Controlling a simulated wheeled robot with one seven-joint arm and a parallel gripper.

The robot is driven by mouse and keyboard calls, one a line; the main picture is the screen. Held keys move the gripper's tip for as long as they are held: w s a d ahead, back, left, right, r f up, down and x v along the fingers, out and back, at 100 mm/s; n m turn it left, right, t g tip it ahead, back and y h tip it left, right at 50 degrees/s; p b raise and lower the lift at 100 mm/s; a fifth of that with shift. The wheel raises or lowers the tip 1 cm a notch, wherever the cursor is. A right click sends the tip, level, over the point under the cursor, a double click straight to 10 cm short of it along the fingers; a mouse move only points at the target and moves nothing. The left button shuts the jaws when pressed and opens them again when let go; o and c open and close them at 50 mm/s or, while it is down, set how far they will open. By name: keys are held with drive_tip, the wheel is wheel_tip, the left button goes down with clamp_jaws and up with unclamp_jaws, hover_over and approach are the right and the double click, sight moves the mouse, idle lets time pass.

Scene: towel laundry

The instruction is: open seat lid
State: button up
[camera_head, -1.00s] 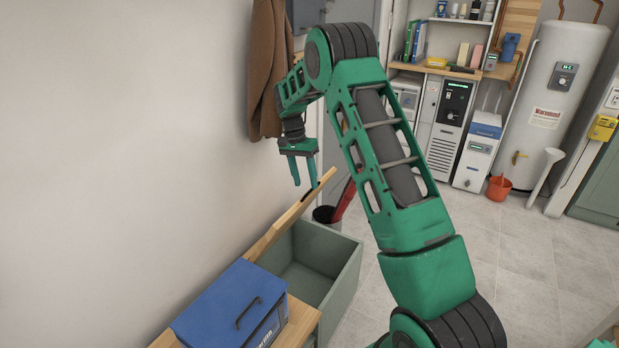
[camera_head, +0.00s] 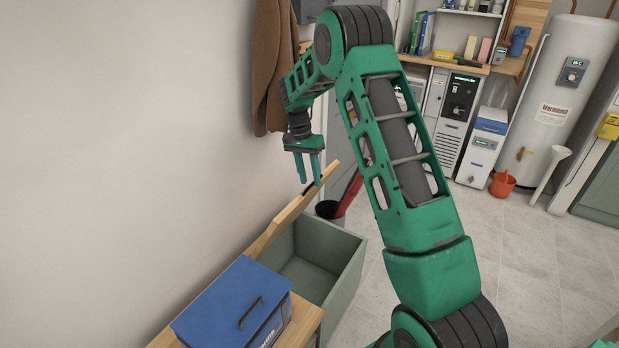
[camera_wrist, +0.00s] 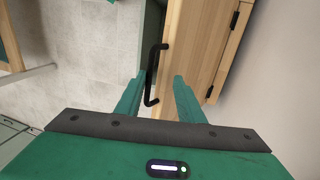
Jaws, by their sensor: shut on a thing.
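The wooden seat lid (camera_head: 290,213) stands tilted up, near the wall, over a grey-green bench box (camera_head: 343,270) whose empty inside shows. My gripper (camera_head: 310,182) is at the lid's raised far end, its fingers pointing down. In the wrist view the lid (camera_wrist: 203,50) fills the upper right, with a black bar handle (camera_wrist: 153,75) on its face. My gripper's fingers (camera_wrist: 160,90) lie on either side of the handle and are shut on it. The exact contact is hard to see.
A blue-lidded box (camera_head: 232,300) sits on the wooden bench top next to the opening. A brown coat (camera_head: 272,65) hangs on the wall behind my gripper.

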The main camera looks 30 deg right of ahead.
drive_tip(key=shift+w+a, duration=0.1)
drive_tip(key=shift+a, duration=0.05)
drive_tip(key=shift+r, duration=0.3)
drive_tip(key=v, duration=0.4)
drive_tip(key=shift+s+a, duration=0.1)
drive_tip(key=shift+s, duration=0.25)
drive_tip(key=s+a+r, duration=0.4)
drive_tip(key=a+r, duration=0.2)
drive_tip(key=a, duration=0.4)
drive_tip(key=shift+r, duration=0.2)
drive_tip(key=shift+s, duration=0.1)
drive_tip(key=shift+c, duration=0.2)
